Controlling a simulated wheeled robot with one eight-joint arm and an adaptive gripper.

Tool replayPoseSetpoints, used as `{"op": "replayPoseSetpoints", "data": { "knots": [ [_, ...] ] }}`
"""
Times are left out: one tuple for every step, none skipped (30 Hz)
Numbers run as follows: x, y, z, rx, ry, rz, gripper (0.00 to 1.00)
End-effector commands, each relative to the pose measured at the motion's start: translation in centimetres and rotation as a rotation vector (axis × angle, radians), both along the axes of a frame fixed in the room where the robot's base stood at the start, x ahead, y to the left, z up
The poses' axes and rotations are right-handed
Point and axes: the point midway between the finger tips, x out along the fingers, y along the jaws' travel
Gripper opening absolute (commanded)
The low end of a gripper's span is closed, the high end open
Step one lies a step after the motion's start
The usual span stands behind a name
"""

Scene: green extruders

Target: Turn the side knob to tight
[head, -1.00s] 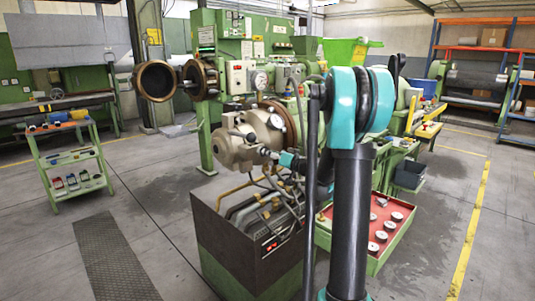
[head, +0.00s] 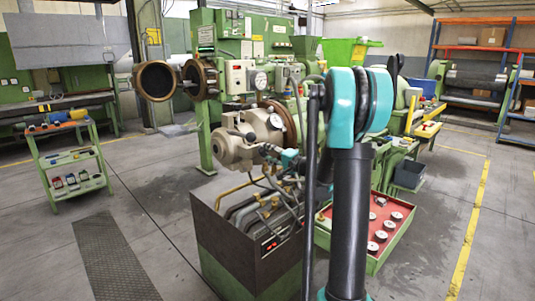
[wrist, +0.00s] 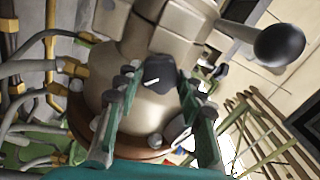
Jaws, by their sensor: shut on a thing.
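The black side knob (wrist: 159,73) with a white mark sits on the beige metal body (wrist: 118,100) in the wrist view. My gripper (wrist: 158,78) has one finger on each side of the knob and is shut on it. The white mark lies slanted, near horizontal in the wrist picture. In the head view the beige body (head: 233,152) stands at the middle of the green machine, and my gripper (head: 268,152) reaches its right side. The knob is too small to make out there.
A lever with a black ball (wrist: 279,45) sticks out right of the knob. Hoses and yellow fittings (wrist: 72,68) run at the left. A dark-topped cabinet (head: 245,235) stands below the body, and a red tray (head: 385,228) with round parts lies right of it.

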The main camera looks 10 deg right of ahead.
Motion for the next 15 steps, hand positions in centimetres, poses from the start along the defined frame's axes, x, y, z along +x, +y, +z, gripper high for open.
{"op": "replayPoseSetpoints", "data": {
  "knots": [
    [0.0,-0.08,-0.05,0.035,0.026,-0.001,0.1],
    [-0.01,-0.07,-0.06,0.058,0.043,-0.001,0.1],
    [-0.01,-0.08,-0.08,0.089,0.065,-0.001,0.1],
    [-0.01,-0.08,-0.09,0.112,0.082,-0.001,0.1],
    [0.0,-0.08,-0.1,0.135,0.099,-0.001,0.1],
    [0.0,-0.08,-0.12,0.165,0.121,-0.001,0.1],
    [-0.01,-0.08,-0.13,0.189,0.138,-0.001,0.1],
    [0.0,-0.08,-0.14,0.212,0.154,-0.002,0.1],
    [-0.01,-0.07,-0.15,0.242,0.177,-0.001,0.1],
    [-0.01,-0.08,-0.17,0.265,0.193,-0.002,0.1],
    [-0.01,-0.08,-0.18,0.289,0.21,-0.002,0.1],
    [-0.01,-0.07,-0.19,0.318,0.232,-0.002,0.1],
    [-0.02,-0.08,-0.2,0.341,0.248,-0.002,0.1],
    [-0.02,-0.07,-0.22,0.363,0.264,-0.002,0.1],
    [-0.02,-0.08,-0.23,0.391,0.285,-0.002,0.1]
  ]
}}
